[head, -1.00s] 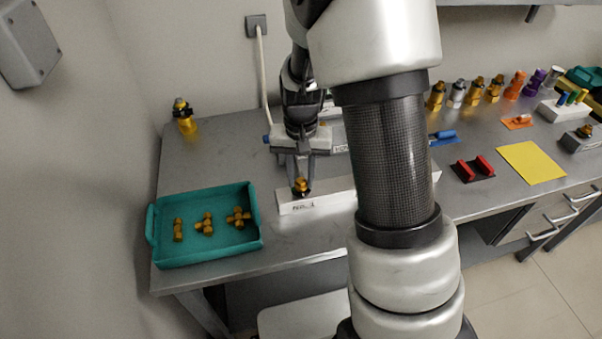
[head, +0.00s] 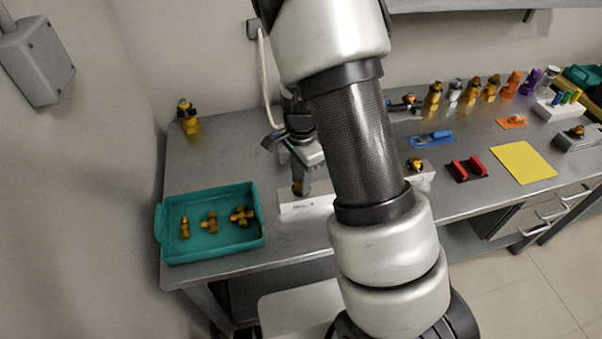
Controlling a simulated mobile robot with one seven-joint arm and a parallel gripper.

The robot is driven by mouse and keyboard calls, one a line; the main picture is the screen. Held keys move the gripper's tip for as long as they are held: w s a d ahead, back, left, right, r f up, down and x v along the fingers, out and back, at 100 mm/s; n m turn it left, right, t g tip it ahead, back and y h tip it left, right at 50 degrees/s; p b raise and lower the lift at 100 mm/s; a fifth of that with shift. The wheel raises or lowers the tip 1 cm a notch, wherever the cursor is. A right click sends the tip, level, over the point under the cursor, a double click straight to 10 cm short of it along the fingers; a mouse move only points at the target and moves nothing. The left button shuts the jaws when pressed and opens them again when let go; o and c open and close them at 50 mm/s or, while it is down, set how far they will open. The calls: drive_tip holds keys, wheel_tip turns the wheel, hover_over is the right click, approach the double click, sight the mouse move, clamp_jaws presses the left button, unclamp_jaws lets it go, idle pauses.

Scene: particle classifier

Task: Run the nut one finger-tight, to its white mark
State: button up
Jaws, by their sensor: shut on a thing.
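A long white block (head: 287,208) with a dark printed label lies on the bench. A small brass nut (head: 297,189) shows at the block's left part, largely covered by my fingers. My gripper (head: 299,187) points down and is shut on this nut, just above the block. A second brass fitting (head: 415,163) stands at the block's right end, with my arm crossing the block between the two. I cannot make out a white mark on the nut at this size.
A teal tray (head: 213,251) with several brass fittings stands at the bench's left front. A brass fitting (head: 190,124) stands at the back left. A blue holder (head: 433,140), a red holder (head: 467,171) and a yellow mat (head: 524,163) lie right. Coloured fittings line the back right.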

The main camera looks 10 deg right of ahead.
drive_tip(key=shift+w+r+m+p, duration=0.1)
drive_tip(key=shift+m+p, duration=0.3)
drive_tip(key=shift+m, duration=0.4)
drive_tip(key=shift+w+r+m+p, duration=0.1)
drive_tip(key=shift+m+p, duration=0.3)
drive_tip(key=shift+m, duration=0.4)
drive_tip(key=o, duration=0.9)
drive_tip(key=shift+o, duration=0.8)
drive_tip(key=shift+s+f, duration=0.1)
drive_tip(key=shift+s, duration=0.05)
wheel_tip(320, 180, up, 17)
drive_tip(key=p, duration=0.2)
drive_tip(key=shift+r, duration=0.2)
